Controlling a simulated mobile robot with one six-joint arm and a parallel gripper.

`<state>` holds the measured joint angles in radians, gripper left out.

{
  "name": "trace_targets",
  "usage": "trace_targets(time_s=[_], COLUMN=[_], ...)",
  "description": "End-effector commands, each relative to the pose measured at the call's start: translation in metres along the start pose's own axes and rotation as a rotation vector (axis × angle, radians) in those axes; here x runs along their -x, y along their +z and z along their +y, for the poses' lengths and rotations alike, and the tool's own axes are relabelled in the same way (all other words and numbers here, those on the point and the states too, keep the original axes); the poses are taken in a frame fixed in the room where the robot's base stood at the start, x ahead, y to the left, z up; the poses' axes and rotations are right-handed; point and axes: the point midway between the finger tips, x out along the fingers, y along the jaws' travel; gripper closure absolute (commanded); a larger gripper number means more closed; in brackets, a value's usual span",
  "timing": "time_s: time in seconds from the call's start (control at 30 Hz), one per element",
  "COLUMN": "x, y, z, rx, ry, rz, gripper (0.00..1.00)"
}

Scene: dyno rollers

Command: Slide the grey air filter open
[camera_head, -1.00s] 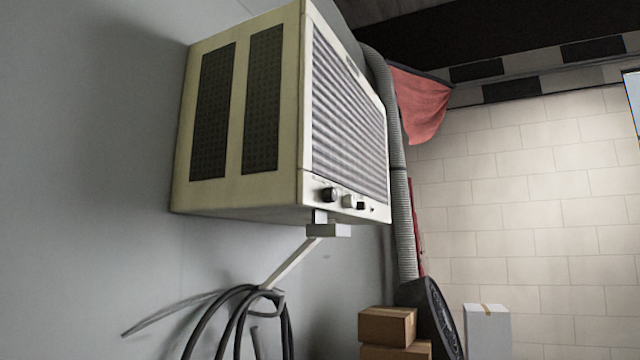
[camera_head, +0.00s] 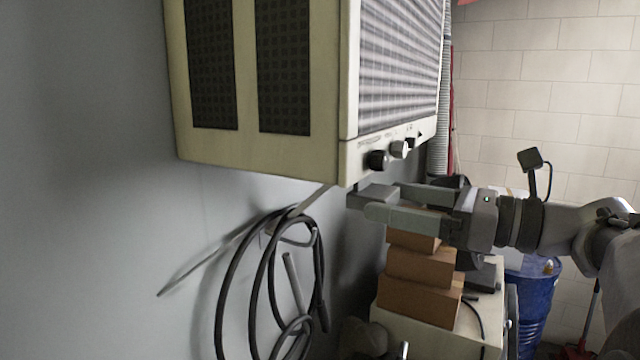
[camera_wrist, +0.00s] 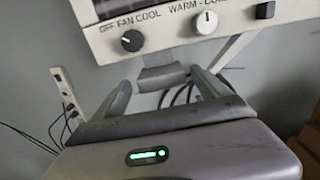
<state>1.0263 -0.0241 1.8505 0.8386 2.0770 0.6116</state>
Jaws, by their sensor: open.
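The grey air filter (camera_head: 370,195) shows as a small grey block sticking out under the front lower edge of the cream air conditioner (camera_head: 340,158). In the wrist view the filter (camera_wrist: 160,78) lies between my two fingertips. My gripper (camera_head: 386,200) comes in from the right, just below the unit's control knobs. Its jaws are open, with one finger on either side of the filter's end. I cannot tell whether either finger touches it. My near finger hides part of the filter in the head view.
Knobs (camera_head: 377,160) stick out just above my gripper. Black cable loops (camera_head: 265,285) hang on the wall at left. Stacked cardboard boxes (camera_head: 420,300) stand on a pale cabinet (camera_head: 440,340) below my gripper. A blue barrel (camera_head: 540,300) stands at right. A power strip (camera_wrist: 65,95) is on the wall.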

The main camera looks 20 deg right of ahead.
Motion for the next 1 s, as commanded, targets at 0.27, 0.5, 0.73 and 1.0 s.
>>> trace_targets(time_s=[0.27,0.5,0.73,1.0], x=[-0.047,-0.054,-0.054,-0.053], y=[0.001,0.000,-0.001,0.000], z=[0.001,0.000,0.000,0.000], rx=[0.001,0.001,0.002,0.002], ry=[0.003,0.001,0.001,0.001], rz=[0.001,0.001,0.001,0.001], gripper=[0.15,0.15,0.38,0.91])
